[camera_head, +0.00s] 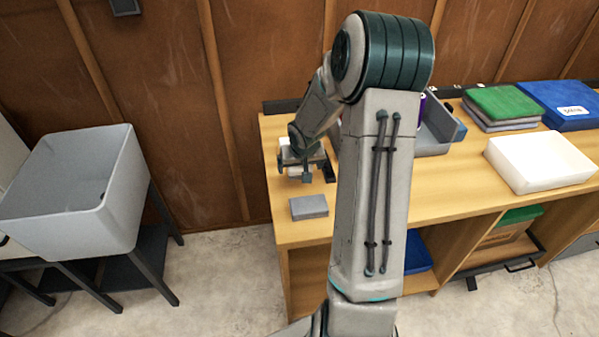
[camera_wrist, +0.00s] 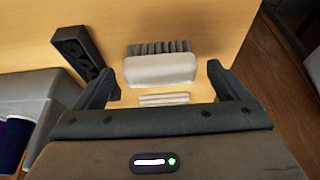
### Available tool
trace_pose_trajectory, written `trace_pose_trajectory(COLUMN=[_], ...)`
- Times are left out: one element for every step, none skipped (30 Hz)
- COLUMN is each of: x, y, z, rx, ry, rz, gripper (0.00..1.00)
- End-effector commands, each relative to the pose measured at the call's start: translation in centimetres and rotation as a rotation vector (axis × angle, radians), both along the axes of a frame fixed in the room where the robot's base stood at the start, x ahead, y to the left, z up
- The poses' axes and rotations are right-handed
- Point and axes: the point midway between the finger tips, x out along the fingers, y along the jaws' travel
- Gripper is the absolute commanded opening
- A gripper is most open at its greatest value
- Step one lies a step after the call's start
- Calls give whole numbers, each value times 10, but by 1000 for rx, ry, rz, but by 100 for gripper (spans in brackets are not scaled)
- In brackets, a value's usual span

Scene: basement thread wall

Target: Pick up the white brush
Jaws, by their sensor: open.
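The white brush (camera_wrist: 160,70) lies on the wooden bench top in the wrist view, its white back toward my gripper and its grey bristles along the upper side. My gripper (camera_wrist: 159,76) is open, with one dark finger on each side of the brush and a gap at both ends. No contact shows. In the head view my gripper (camera_head: 302,168) is low over the left end of the bench (camera_head: 285,232). I cannot clearly make out the brush there. A small pale ridged piece (camera_wrist: 163,98) shows between the fingers, below the brush.
A black strip (camera_wrist: 78,48) lies beside the left finger. A grey block (camera_head: 309,207) sits near the bench's front left. A grey bin (camera_wrist: 45,92) and purple cup (camera_wrist: 14,140) stand left in the wrist view. A white tray (camera_head: 540,160) is farther right; a grey sink (camera_head: 75,190) stands left.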

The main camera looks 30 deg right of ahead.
Motion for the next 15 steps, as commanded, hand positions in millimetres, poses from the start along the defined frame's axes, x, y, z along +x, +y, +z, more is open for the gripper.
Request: trace_pose_trajectory(x=[2, 3, 4, 5, 5, 5, 5, 5, 5, 5, 5, 5, 5, 5, 5], y=[0, 0, 0, -1, -1, -1, -1, -1, -1, -1, -1, -1, -1, -1, -1], z=[-7, -9, -11, -12, -12, -12, -12, -12, -12, -12, -12, -12, -12, -12, -12], rx=[1, 0, 0, 0, -1, 0, 0, 0, 0, 0, 0, 0, 0, 0, 0], ry=[2, 1, 0, -1, -1, -1, -1, -1, -1, -1, -1, -1, -1, -1, -1], rz=[1, 2, 2, 1, 1, 0, 0, 0, 0, 0, 0, 0, 0, 0, 0], gripper=[94, 94, 94, 94, 94, 94, 94, 94, 94, 94, 94, 85, 77, 69, 57])
